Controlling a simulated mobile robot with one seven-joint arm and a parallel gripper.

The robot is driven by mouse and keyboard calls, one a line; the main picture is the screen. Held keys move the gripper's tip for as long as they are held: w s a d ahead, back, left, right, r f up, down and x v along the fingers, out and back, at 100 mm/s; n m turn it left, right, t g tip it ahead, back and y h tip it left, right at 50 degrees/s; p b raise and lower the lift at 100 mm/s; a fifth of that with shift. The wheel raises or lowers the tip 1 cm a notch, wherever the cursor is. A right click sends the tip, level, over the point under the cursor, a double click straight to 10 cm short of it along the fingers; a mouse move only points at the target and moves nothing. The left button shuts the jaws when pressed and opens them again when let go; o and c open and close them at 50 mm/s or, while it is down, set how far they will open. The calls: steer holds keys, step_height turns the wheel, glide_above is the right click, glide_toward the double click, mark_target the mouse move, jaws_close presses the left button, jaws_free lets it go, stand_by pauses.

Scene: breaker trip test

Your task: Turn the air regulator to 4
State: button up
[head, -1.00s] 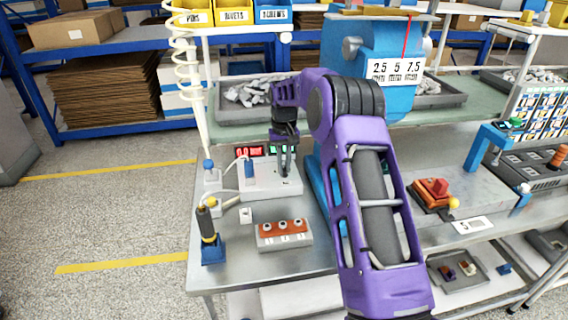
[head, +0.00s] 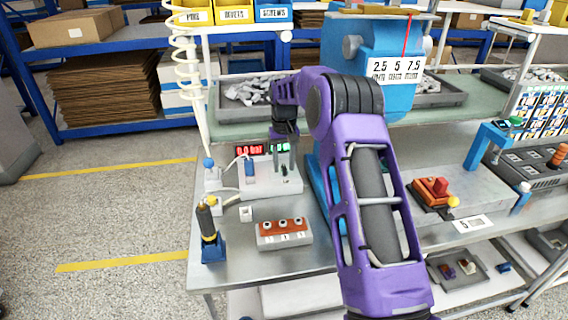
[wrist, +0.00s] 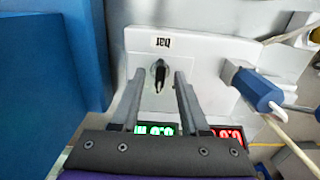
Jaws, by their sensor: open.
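The air regulator is a small black pointer knob (wrist: 160,76) on a white box (wrist: 205,58), beside an upside-down "bar" label in the wrist view. The white box (head: 262,188) stands at the back left of the bench in the head view. Its red display (head: 249,150) reads 0.0 bar. My gripper (wrist: 158,80) is open, its two grey fingers pointing at the knob with one to each side of it. I cannot tell whether they touch it. My gripper (head: 285,158) partly hides the box in the head view.
A blue connector (wrist: 258,90) with a cable sits beside the knob. A blue machine (head: 370,60) rises close on the right in the head view. A block with several buttons (head: 284,233) and a yellow-black tool in a blue stand (head: 211,240) lie in front.

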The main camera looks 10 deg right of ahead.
mark_target(284, 166)
steer(key=shift+r, duration=0.1)
step_height(284, 166, up, 12)
steer(key=shift+p, duration=0.45)
